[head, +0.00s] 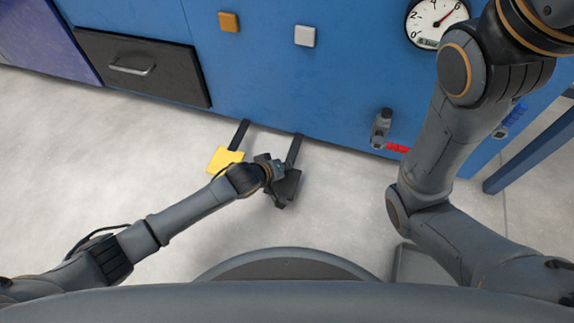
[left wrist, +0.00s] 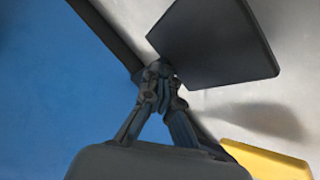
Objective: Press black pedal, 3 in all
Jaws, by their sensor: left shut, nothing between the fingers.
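The black pedal (head: 292,186) is a dark flat plate on a black arm that comes out from the foot of the blue cabinet. The yellow pedal (head: 224,158) is to its left on a similar arm. My left gripper (head: 279,170) is over the black pedal's left part and hides some of it. In the left wrist view, the shut, empty fingertips (left wrist: 159,73) are at the corner of the black pedal (left wrist: 214,43), where its arm meets the plate. I cannot tell whether they touch. The yellow pedal (left wrist: 266,160) shows at lower right. My right gripper is out of view.
The blue cabinet front (head: 270,80) carries an orange button (head: 229,22), a white button (head: 305,36), a gauge (head: 436,20), a dark drawer (head: 140,68) and a red-handled valve (head: 396,148). A blue leg (head: 530,150) stands at right. Pale floor (head: 110,165) is clear at left.

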